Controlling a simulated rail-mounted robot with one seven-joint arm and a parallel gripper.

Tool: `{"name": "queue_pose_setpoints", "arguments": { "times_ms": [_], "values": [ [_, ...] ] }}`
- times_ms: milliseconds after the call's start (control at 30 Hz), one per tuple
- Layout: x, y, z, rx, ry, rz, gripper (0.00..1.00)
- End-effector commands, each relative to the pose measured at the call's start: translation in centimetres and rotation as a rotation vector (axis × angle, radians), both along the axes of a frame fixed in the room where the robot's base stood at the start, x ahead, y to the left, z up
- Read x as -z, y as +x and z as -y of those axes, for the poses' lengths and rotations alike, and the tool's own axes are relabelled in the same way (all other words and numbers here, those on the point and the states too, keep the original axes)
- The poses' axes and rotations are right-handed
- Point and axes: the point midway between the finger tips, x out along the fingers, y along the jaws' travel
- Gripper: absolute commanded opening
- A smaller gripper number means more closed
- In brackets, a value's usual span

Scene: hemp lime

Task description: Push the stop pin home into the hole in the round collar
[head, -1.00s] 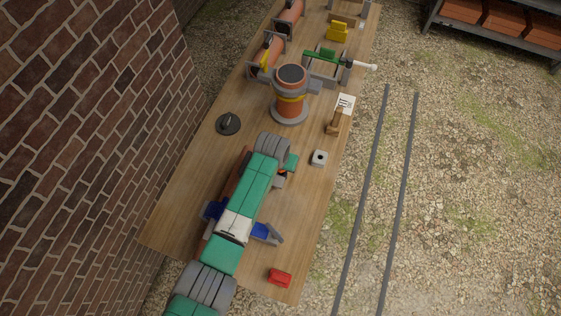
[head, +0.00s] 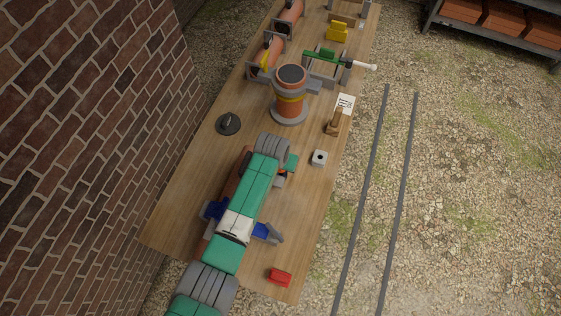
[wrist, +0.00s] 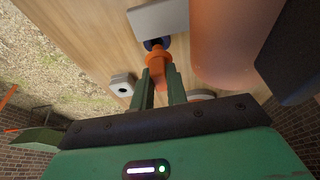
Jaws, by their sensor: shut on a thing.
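In the wrist view, my gripper (wrist: 161,84) is shut on the orange stop pin (wrist: 157,63), whose wider ringed part sits just ahead of the fingertips. The pin's far end meets a dark blue round collar (wrist: 149,44) beside a grey plate (wrist: 160,17). The pin looks lined up with the collar, but its head covers the hole, so I cannot tell how deep it sits. In the head view, my gripper (head: 286,168) is low over the table, and my arm hides most of the pin and collar.
A large terracotta pipe (wrist: 232,38) lies close to the right of my fingers. A pale block with a dark hole (head: 319,158) stands nearby. A red block (head: 280,277), a dark disc (head: 228,123) and an upright pipe (head: 290,104) also stand on the table (head: 185,190).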

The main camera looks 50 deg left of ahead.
Motion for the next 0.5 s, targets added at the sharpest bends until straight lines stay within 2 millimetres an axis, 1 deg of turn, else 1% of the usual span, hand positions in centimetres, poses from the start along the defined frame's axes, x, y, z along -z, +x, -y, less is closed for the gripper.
{"name": "queue_pose_setpoints", "arguments": {
  "times_ms": [500],
  "values": [
    [1.4, 0.0, 0.0, 0.001, 0.000, 0.000, 0.00]
  ]
}}
